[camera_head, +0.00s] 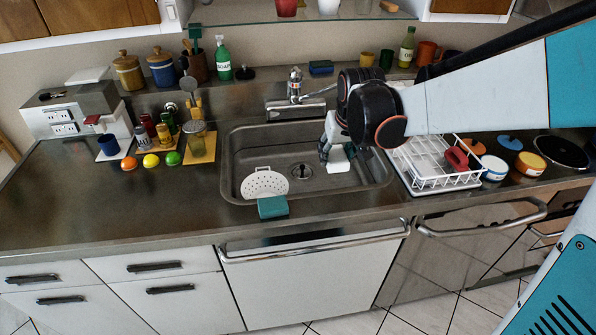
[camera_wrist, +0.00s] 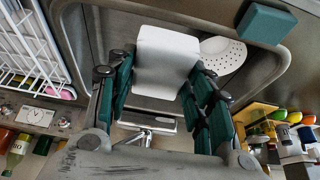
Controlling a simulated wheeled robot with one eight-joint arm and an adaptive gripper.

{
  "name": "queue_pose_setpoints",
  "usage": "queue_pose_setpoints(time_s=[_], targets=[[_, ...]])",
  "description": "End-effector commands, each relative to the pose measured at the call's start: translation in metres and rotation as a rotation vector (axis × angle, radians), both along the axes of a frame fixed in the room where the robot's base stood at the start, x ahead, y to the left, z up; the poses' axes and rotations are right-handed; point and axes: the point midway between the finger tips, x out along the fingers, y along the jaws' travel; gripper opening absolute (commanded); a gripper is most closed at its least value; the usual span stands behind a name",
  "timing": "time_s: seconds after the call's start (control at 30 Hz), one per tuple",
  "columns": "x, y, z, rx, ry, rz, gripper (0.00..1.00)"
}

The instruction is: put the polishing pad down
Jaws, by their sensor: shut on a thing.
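The white polishing pad (camera_head: 338,161) is a pale block held in my gripper (camera_head: 335,147) over the right part of the sink basin (camera_head: 235,178). In the wrist view the pad (camera_wrist: 168,52) sits between the dark teal fingers of my gripper (camera_wrist: 163,82), with its far end sticking out past the fingertips. The gripper is shut on it. The pad looks to be above the basin floor; I cannot tell how high. Its end between the fingers is partly hidden.
A white perforated strainer (camera_head: 265,183) is at the basin's front left, with a teal sponge (camera_head: 272,207) on the front rim. A tap (camera_head: 295,85) stands behind. A white dish rack (camera_head: 435,165) is right of the sink. The counter at front left (camera_head: 120,205) is clear.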

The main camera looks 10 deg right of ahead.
Motion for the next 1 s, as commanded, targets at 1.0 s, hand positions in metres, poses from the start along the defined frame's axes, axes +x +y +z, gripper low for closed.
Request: queue_pose_setpoints(time_s=[1.0], targets=[[-0.011, 0.004, -0.135, 0.0, 0.0, 0.008, 0.24]])
